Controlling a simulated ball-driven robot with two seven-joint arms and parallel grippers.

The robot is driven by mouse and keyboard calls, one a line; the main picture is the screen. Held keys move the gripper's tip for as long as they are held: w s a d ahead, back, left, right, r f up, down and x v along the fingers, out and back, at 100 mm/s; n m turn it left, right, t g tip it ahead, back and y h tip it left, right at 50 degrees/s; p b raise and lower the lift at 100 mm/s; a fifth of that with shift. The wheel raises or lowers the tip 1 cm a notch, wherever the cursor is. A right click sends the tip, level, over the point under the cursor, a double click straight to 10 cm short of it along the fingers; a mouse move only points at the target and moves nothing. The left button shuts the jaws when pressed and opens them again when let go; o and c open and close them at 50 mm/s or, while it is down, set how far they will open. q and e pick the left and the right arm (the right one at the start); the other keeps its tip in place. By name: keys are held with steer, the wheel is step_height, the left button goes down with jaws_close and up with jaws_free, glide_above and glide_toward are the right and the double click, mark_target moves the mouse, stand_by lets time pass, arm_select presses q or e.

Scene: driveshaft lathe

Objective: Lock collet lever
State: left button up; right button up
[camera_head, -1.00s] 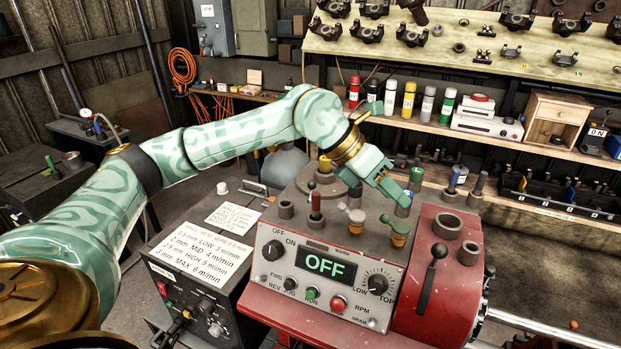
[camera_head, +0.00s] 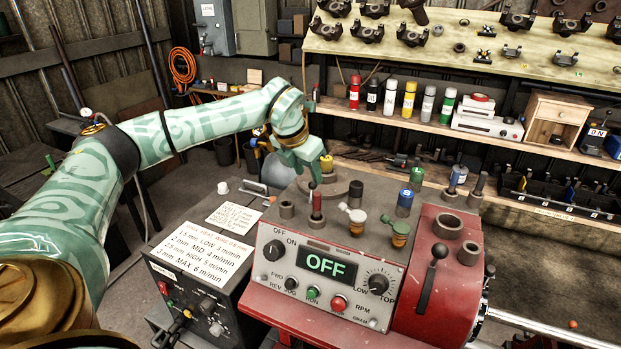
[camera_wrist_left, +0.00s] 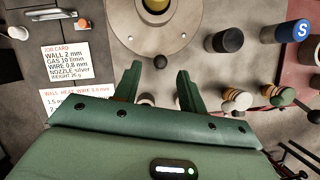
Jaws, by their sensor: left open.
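My left gripper (camera_head: 312,180) is open and empty, pointing down over the left back of the lathe's grey top. In the left wrist view its two fingertips (camera_wrist_left: 158,75) are apart, and a small black ball knob (camera_wrist_left: 160,61) shows just beyond the gap between them. The knob is at the edge of a round grey flange (camera_wrist_left: 185,35) with a yellow centre (camera_wrist_left: 155,5). In the head view the flange (camera_head: 343,187) is partly hidden by the gripper. A black-knobbed lever (camera_head: 431,272) stands upright on the red housing. I cannot tell which is the collet lever.
The control panel (camera_head: 330,265) reads OFF. A welder box (camera_head: 205,290) with paper cards stands at left.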

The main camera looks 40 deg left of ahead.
mark_target(312, 182)
arm_select(q)
steer(key=shift+x, duration=1.75)
jaws_close()
steer(key=g+p, duration=0.1)
steer(key=p, duration=0.2)
steer(key=shift+w+r, duration=0.3)
steer(key=shift+w, duration=0.05)
steer(key=shift+w+a+f+p, duration=0.15)
steer(key=shift+f+p, duration=0.15)
steer(key=shift+p, duration=0.15)
jaws_free()
